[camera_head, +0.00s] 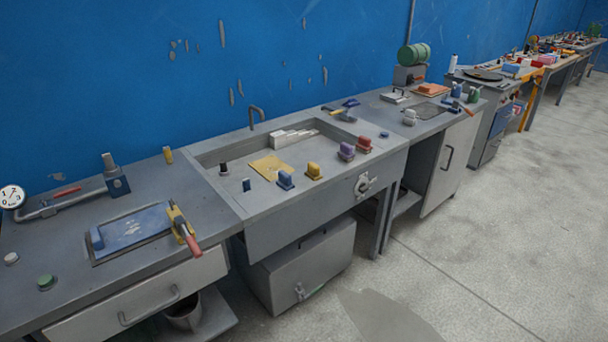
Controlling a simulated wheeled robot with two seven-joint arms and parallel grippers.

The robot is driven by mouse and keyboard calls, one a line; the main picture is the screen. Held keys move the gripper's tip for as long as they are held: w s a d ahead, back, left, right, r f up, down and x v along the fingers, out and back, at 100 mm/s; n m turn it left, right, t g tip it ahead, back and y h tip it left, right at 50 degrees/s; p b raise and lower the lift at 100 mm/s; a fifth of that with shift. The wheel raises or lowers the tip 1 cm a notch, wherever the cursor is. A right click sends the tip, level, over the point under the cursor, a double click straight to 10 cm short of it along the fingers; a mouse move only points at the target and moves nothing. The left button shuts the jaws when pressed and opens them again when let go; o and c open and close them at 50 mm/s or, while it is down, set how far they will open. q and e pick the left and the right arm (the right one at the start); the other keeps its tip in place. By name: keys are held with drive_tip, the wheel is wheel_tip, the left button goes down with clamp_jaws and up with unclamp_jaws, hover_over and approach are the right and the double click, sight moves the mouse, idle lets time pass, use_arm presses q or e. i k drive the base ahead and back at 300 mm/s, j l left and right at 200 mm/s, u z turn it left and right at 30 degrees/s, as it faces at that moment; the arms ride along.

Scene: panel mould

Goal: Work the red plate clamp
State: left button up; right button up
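A small red clamp-like block (364,145) on a grey base sits at the front right rim of the recessed grey bench (345,181). It is the rightmost of a row with a purple block (347,151), a yellow block (314,171) and a blue block (285,180). It looks upright, but its fine parts are too small to make out. A yellow clamp with a red handle (188,238) is at the right edge of a blue plate (135,229) on the left bench. Neither of my grippers is in view.
The recess holds a yellow sheet (270,166) and white stepped pieces (290,138). A round handwheel (364,185) is on the bench front. A pipe with a gauge (12,196) lies at the left. A grey cabinet (452,165) stands right. The floor in front is clear.

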sight(193, 244)
drive_tip(key=k+j+z, duration=0.1)
drive_tip(key=j, duration=0.45)
drive_tip(key=k+j+z, duration=0.15)
drive_tip(key=j, duration=0.4)
drive_tip(key=k+j+z, duration=0.1)
drive_tip(key=k+j, duration=0.25)
drive_tip(key=j, duration=0.15)
drive_tip(key=k+j+z, duration=0.15)
drive_tip(key=j, duration=0.35)
drive_tip(key=k+j+z, duration=0.1)
drive_tip(key=k+j, duration=0.25)
drive_tip(key=k+j+z, duration=0.15)
drive_tip(key=k+j, duration=0.15)
drive_tip(key=j, duration=0.25)
